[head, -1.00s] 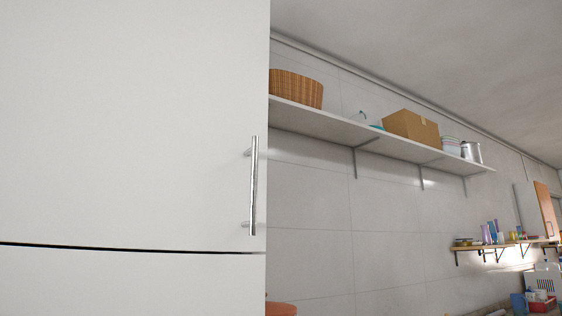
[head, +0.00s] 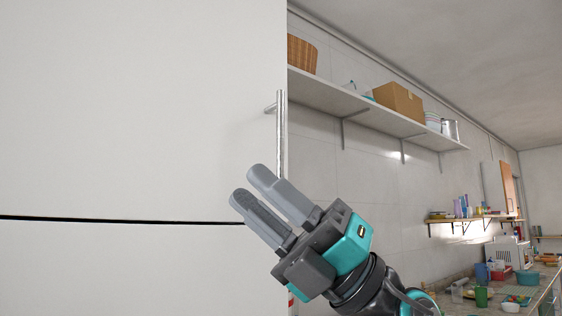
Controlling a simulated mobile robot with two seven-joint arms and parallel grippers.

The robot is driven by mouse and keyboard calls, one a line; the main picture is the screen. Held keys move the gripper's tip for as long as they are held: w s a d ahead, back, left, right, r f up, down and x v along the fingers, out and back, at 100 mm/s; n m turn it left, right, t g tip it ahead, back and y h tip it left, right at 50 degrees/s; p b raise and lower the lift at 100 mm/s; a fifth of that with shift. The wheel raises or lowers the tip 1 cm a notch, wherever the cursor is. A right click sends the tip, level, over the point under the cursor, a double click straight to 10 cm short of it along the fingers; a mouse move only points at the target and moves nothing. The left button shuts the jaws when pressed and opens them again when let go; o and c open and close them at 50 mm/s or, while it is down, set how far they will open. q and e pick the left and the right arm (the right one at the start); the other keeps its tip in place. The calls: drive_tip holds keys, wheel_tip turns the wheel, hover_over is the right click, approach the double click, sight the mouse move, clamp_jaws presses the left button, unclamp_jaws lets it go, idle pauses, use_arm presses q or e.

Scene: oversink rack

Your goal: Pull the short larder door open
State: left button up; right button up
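The white larder door (head: 130,110) fills the left of the head view and looks shut. A dark gap separates it from a white panel (head: 130,270) below. An upright silver bar handle (head: 281,130) is at the door's right edge. My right gripper (head: 250,184) is in front of the door, its fingers pointing up and left, just below and left of the visible part of the handle. It is open, with nothing between its fingers, and hides the handle's lower end. My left gripper is not in view.
A wall shelf (head: 375,112) to the right holds a wicker basket (head: 302,55), a cardboard box (head: 398,102) and a metal pot (head: 450,130). Farther off, a cluttered counter (head: 465,303) runs along the wall under a small lit shelf (head: 472,219).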

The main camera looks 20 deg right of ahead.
wheel_tip(320, 180, up, 3)
drive_tip(key=s+a+n+g+h, duration=0.2)
drive_tip(key=n+g+h, duration=0.1)
drive_tip(key=n+h, duration=0.15)
drive_tip(key=m+t+h, duration=0.3)
drive_tip(key=t+h, duration=0.9)
approach(281, 125)
drive_tip(key=p+x, duration=0.2)
drive_tip(key=x, duration=0.8)
drive_tip(key=shift+w+d+p, duration=0.1)
drive_tip(key=shift+w+p, duration=0.2)
drive_tip(key=shift+p, duration=0.05)
drive_tip(key=shift+c, duration=0.3)
clamp_jaws()
